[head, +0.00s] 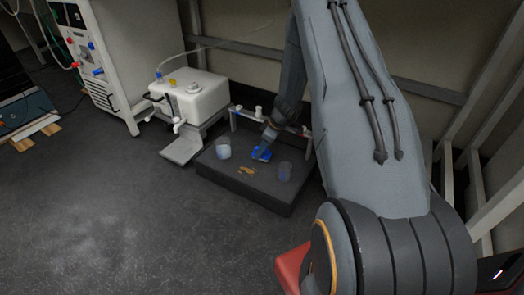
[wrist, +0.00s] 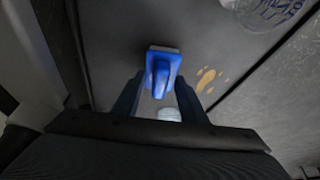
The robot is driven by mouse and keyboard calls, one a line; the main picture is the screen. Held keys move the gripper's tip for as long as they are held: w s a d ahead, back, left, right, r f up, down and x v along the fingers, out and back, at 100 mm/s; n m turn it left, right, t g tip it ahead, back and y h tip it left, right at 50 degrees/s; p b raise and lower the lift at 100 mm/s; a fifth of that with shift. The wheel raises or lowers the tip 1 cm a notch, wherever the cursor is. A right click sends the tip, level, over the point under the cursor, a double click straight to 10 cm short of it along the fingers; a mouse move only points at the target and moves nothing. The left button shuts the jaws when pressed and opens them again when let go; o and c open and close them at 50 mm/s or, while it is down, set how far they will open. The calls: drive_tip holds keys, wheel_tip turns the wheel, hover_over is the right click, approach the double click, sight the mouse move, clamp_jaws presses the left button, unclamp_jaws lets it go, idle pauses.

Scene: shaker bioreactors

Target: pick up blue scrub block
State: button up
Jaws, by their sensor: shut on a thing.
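The blue scrub block (wrist: 164,66) shows in the wrist view between my gripper's two dark fingers. It has a blue handle and a pale grey edge at its far side. My gripper (wrist: 160,92) is shut on it. In the head view the blue scrub block (head: 261,153) is small, at the end of my arm over the dark tray (head: 240,187). My gripper (head: 266,143) is partly hidden there by its own wrist. I cannot tell whether the block still touches the tray surface.
A clear beaker (head: 223,149) stands left of the block and another clear container (head: 285,171) stands to its right. A tan stain (head: 246,170) marks the tray. A white tank (head: 190,97) with a tap stands behind left. Open floor lies at the front left.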

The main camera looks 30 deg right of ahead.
drive_tip(key=shift+r, duration=0.5)
drive_tip(key=shift+s+a+r+p, duration=0.1)
drive_tip(key=shift+a+r+p, duration=0.1)
drive_tip(key=shift+r+p, duration=0.3)
drive_tip(key=shift+s+a+r+p, duration=0.1)
drive_tip(key=shift+a+r+p, duration=0.1)
drive_tip(key=shift+r+p, duration=0.3)
drive_tip(key=s+a+b, duration=0.2)
drive_tip(key=a+b, duration=0.1)
drive_tip(key=a, duration=0.1)
drive_tip(key=s+a+b, duration=0.3)
drive_tip(key=a+b, duration=0.1)
drive_tip(key=s+a+b, duration=0.2)
drive_tip(key=a+b, duration=0.1)
drive_tip(key=shift+s+a+f, duration=0.15)
drive_tip(key=shift+s+a, duration=0.7)
drive_tip(key=shift+a, duration=0.15)
drive_tip(key=shift+s+a, duration=0.4)
drive_tip(key=shift+a, duration=0.2)
